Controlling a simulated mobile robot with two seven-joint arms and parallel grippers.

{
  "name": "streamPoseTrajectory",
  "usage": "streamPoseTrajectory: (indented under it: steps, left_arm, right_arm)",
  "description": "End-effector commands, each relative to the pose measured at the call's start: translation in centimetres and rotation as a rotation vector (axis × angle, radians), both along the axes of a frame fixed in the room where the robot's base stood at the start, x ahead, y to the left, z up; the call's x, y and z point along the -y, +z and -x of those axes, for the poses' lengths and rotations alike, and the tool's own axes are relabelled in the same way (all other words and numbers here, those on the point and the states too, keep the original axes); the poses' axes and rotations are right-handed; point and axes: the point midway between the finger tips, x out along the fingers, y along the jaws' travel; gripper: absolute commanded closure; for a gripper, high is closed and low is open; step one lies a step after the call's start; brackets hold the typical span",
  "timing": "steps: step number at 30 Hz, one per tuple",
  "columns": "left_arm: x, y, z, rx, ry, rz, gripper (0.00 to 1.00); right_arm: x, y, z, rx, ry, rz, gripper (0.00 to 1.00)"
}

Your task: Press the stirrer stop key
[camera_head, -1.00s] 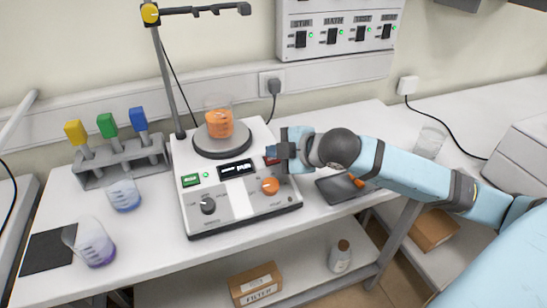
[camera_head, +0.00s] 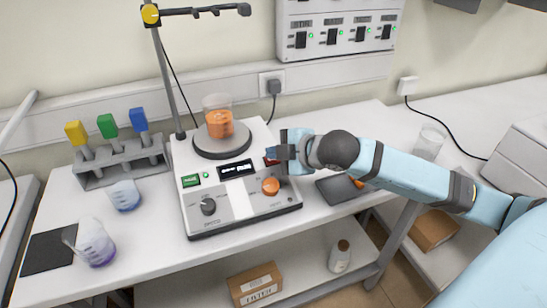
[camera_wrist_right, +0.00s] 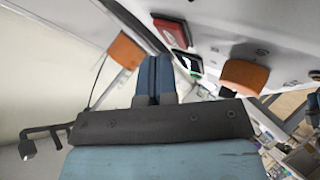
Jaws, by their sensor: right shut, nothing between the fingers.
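The stirrer (camera_head: 238,211) is a white box on the bench with a dark round plate on top. Its red key (camera_head: 271,161), the likely stop key, sits at the right of its front panel, partly hidden by my right gripper. My right gripper (camera_head: 273,152) is shut and empty, with its fingertips pointing left just over the red key. In the right wrist view, the red key (camera_wrist_right: 170,32) shows just beyond the closed blue fingers (camera_wrist_right: 154,76). I cannot tell whether they touch. A green key (camera_head: 190,181) is at the panel's left. My left gripper is not in view.
A beaker of orange liquid (camera_head: 220,124) stands on the stirrer plate. A dark knob (camera_head: 208,206), an orange knob (camera_head: 270,186) and a display (camera_head: 236,169) are on the panel. A lamp post (camera_head: 167,75) rises behind. Pipettes in a rack (camera_head: 122,160) stand left.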

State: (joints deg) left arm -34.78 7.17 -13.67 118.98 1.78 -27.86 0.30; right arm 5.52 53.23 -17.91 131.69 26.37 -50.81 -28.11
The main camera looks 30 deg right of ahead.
Motion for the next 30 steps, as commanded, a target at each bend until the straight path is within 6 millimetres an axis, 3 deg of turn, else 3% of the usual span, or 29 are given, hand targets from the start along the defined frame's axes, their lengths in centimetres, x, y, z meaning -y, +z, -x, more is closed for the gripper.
streamPoseTrajectory:
  steps: [30]
  left_arm:
    - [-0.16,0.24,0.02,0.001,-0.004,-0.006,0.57]
  right_arm:
    - [0.06,-0.99,-0.33,0.0,0.0,0.0,1.0]
